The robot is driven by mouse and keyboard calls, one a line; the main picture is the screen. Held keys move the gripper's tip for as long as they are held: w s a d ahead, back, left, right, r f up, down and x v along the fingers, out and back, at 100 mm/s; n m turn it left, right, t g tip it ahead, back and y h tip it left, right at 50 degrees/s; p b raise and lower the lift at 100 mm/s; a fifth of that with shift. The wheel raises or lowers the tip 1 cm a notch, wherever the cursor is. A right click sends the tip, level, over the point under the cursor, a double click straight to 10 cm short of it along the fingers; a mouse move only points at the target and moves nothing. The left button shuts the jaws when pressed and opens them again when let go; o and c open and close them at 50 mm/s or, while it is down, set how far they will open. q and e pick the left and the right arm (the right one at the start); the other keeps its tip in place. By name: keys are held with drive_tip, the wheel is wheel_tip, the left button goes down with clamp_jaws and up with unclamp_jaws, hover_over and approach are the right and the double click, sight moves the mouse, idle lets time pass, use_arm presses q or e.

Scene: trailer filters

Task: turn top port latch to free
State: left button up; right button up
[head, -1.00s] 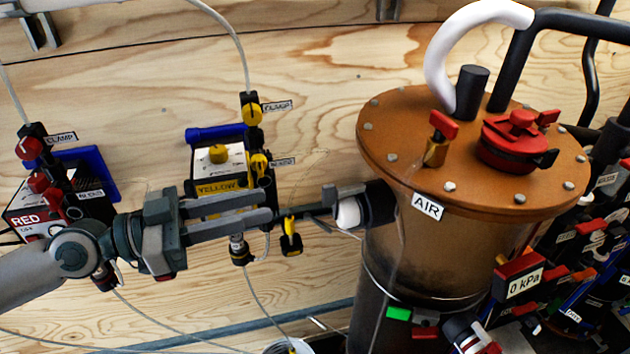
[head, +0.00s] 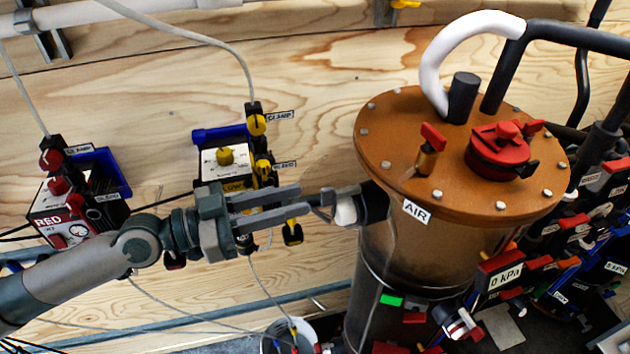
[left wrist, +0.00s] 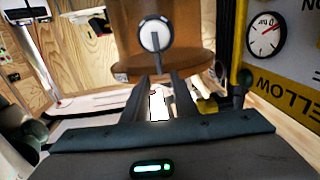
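A side port with a white ring (head: 345,209) and dark body (head: 374,203) sticks out from the upper left of the brown-lidded tank (head: 450,200). A grey lever at this port points toward my left gripper (head: 304,203). In the left wrist view the port's round pale face (left wrist: 153,33) and grey lever (left wrist: 158,62) are straight ahead, the lever running down toward the fingertips (left wrist: 158,85). The gripper is open with a narrow gap; I cannot tell whether it touches the lever. A red cap (head: 500,152) sits on the lid. My right gripper is not in view.
A yellow-labelled box (head: 222,160) with yellow knobs stands behind my left gripper, a red-labelled box (head: 75,212) farther left. A gauge (left wrist: 265,34) shows in the wrist view. Hoses and red-handled valves (head: 575,240) crowd the right.

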sight(328, 203)
use_arm(q)
drive_tip(key=p+x, duration=0.3)
drive_tip(key=x, duration=0.2)
drive_tip(key=shift+d, duration=0.1)
drive_tip(key=shift+c, duration=0.4)
clamp_jaws()
